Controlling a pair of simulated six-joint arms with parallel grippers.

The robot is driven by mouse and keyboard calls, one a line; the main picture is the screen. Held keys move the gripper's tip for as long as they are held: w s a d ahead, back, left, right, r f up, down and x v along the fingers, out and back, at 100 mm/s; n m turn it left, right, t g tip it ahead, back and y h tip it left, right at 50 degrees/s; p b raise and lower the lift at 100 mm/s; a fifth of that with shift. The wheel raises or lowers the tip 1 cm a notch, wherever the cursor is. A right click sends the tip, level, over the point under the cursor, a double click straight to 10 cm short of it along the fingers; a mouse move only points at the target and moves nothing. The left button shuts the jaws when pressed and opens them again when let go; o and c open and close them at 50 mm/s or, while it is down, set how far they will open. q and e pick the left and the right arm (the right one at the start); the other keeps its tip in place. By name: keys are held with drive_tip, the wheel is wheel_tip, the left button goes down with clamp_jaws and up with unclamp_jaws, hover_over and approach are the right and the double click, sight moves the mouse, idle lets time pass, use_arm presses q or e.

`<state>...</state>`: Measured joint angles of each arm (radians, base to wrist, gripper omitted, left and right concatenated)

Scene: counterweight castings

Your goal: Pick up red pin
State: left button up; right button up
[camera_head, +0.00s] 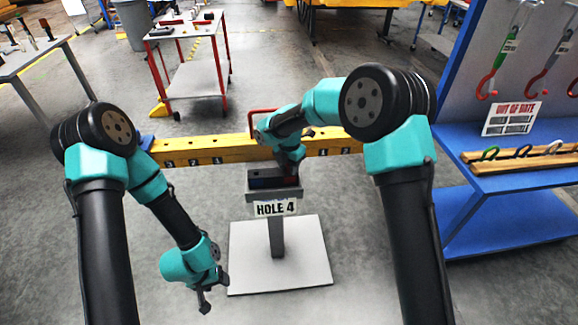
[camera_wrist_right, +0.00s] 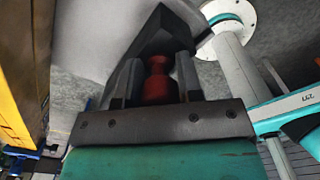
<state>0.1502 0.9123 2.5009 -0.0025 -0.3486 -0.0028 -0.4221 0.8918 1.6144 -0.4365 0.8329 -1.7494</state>
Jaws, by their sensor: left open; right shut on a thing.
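The red pin (camera_wrist_right: 156,84) stands between the two fingers of my right gripper (camera_wrist_right: 158,72) in the right wrist view, and the fingers are shut on it. In the head view my right gripper (camera_head: 290,168) points down at the grey open tray (camera_head: 262,194) on top of the stand labelled "HOLE 4". A bit of red (camera_head: 291,181) shows there below the fingers. Whether the pin touches the tray bottom is hidden. My left gripper (camera_head: 208,293) is open and empty, low at the left of the stand, well away from the pin.
A yellow numbered beam (camera_head: 212,149) runs behind the tray, with a red handle (camera_head: 262,111) above it. The stand's pale base plate (camera_head: 300,262) lies on the floor. A blue rack (camera_head: 510,205) stands at the right, a red-framed cart (camera_head: 195,75) at the back.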

drive_tip(key=c, duration=0.3)
drive_tip(key=shift+c, duration=0.2)
wheel_tip(320, 180, up, 10)
idle(0.4)
idle(0.3)
drive_tip(key=shift+r, duration=1.5)
